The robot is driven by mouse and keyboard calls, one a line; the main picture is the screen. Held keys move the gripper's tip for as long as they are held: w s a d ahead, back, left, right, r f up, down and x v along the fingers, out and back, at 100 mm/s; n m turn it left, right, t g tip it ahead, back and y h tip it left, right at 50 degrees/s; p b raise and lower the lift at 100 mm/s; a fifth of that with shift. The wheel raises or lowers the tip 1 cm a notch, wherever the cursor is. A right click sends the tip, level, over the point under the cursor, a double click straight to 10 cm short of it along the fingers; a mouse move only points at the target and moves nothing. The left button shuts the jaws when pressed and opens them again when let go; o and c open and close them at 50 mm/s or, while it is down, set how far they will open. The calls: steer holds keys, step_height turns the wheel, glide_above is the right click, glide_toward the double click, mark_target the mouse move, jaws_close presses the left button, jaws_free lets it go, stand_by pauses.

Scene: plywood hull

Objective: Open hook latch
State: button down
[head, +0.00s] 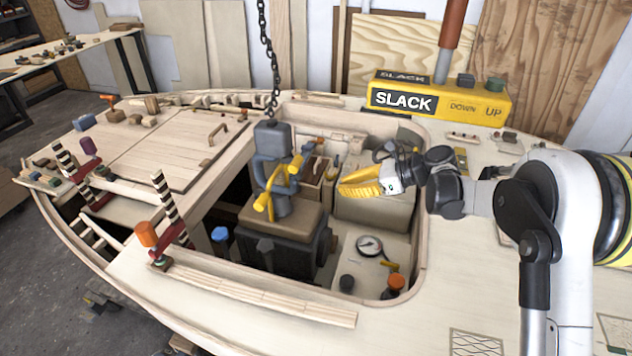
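A chain (267,55) hangs from above to a grey hook block (272,140). Yellow parts (278,186) cross the grey body below it; which of them is the latch, and whether it is open, is too small to tell. The block hangs over a dark machine (284,245) with a brown top, in the hull opening. My gripper (352,189), with yellow fingers, is to the right of the hook, apart from it, and points left. Its fingers overlap in this view, so their gap cannot be judged. No held thing shows.
A yellow control box (440,98) marked SLACK, DOWN and UP stands behind on the deck, with a brown-red pole above it. A beige box (375,215) lies below my gripper. A gauge (369,246) and knobs are in the opening. Striped posts (170,208) stand at left.

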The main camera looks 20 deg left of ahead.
mark_target(296, 171)
steer(key=y, duration=0.2)
steer(key=f+y, duration=0.1)
steer(key=shift+s+d+b, duration=0.2)
steer(key=shift+s+b, duration=0.05)
steer(key=shift+b, duration=0.1)
steer(key=s+a+r+b, duration=0.1)
steer(key=a+b, duration=0.3)
steer(key=a, duration=0.7)
steer(key=shift+s+a+r+b, duration=0.15)
steer(key=shift+a+r+b, duration=0.1)
steer(key=shift+b, duration=0.15)
